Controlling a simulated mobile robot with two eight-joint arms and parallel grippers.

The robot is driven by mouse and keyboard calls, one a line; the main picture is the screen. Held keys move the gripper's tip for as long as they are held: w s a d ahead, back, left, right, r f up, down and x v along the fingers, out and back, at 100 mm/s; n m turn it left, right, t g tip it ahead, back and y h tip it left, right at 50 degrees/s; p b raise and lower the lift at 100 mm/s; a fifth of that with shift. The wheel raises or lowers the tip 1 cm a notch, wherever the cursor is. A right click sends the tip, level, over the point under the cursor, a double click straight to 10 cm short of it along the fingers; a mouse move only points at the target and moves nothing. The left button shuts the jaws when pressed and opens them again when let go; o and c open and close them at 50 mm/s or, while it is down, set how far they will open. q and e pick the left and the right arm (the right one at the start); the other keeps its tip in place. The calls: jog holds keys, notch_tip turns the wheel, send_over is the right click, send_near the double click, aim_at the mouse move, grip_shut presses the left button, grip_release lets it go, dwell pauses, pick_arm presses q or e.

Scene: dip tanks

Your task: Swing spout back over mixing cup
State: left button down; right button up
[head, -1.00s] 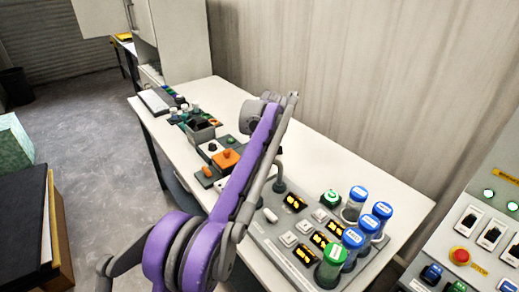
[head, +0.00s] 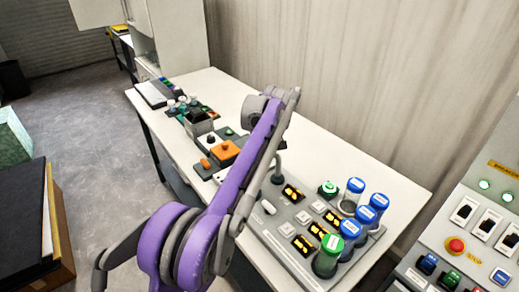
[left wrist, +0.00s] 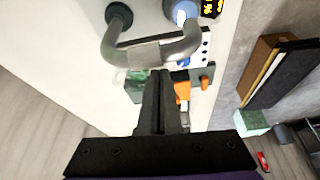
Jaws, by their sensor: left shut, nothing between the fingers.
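The spout, a grey bent tube (left wrist: 183,46), fills the top of the left wrist view. It rises from a dark round base (left wrist: 119,14) and has a paler flat section in its middle. My left gripper (left wrist: 158,76) is shut and empty, its tips close to that middle section; I cannot tell whether they touch. A pale, blue-tinted round thing (left wrist: 184,13) shows by the spout's other end; I cannot tell whether it is the mixing cup. In the head view a short part of the spout (head: 280,162) shows beside my arm, which hides my left gripper. My right gripper is not in view.
The grey panel (head: 275,240) carries buttons, lit yellow displays and a green-capped jar (head: 328,257). Several blue-capped jars (head: 365,218) stand at its right. An orange block (head: 223,152) lies farther back. A control cabinet (head: 470,225) stands at the right.

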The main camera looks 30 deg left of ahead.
pick_arm(q)
jog(key=shift+r, duration=0.1)
jog(key=p+v, duration=0.1)
jog(key=v, duration=0.9)
jog(key=shift+d+r, duration=0.2)
jog(key=shift+r, duration=0.1)
jog(key=shift+s+f, duration=0.1)
jog(key=shift+s, duration=0.05)
